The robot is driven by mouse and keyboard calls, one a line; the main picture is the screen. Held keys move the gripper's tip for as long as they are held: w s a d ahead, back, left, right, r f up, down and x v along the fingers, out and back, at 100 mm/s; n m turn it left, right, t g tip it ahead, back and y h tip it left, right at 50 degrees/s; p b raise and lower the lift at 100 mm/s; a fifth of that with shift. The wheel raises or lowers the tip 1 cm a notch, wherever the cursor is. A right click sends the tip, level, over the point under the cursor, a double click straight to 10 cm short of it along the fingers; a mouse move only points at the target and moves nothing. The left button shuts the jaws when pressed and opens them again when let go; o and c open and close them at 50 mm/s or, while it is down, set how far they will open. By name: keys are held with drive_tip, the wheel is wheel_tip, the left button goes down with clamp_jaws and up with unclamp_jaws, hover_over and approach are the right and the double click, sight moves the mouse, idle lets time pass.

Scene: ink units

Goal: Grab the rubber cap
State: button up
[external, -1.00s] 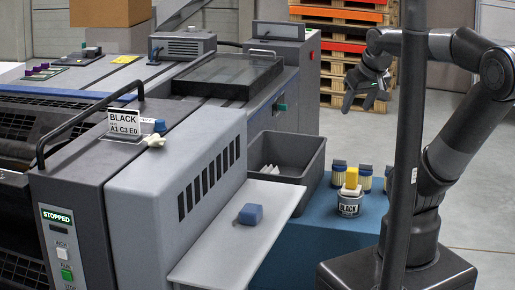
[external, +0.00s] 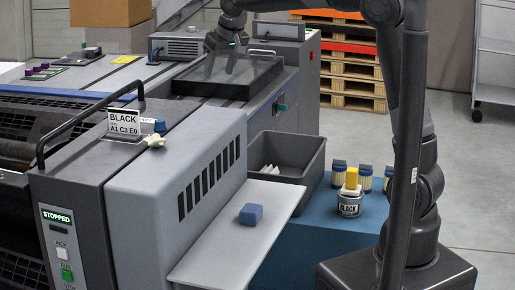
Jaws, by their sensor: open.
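My gripper (external: 232,62) is over the dark glass-topped tray at the back of the press, pointing down. It is open and looks empty; its fingers are small and dark against the tray. I cannot tell for sure which thing is the rubber cap. A small blue cap-like piece (external: 159,125) sits on the press top beside the BLACK sign, with a cream knob-like piece (external: 155,142) just in front of it. My gripper is behind and to the right of both, well apart from them. A blue rounded block (external: 251,214) lies on the grey side shelf.
The BLACK sign (external: 123,124) and a black handrail (external: 72,128) stand up near the blue piece. A grey bin (external: 288,145) holds pale items.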

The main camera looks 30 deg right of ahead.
approach(160, 120)
drive_tip(key=v, duration=0.2)
drive_tip(key=shift+n, duration=0.3)
drive_tip(key=x, duration=0.4)
drive_tip(key=shift+s+d+f, duration=0.15)
drive_tip(key=shift+s+f, duration=0.05)
drive_tip(key=shift+f, duration=0.15)
drive_tip(key=x, duration=0.6)
drive_tip(key=shift+w+a, duration=0.2)
drive_tip(key=shift+r, duration=0.1)
drive_tip(key=c, duration=1)
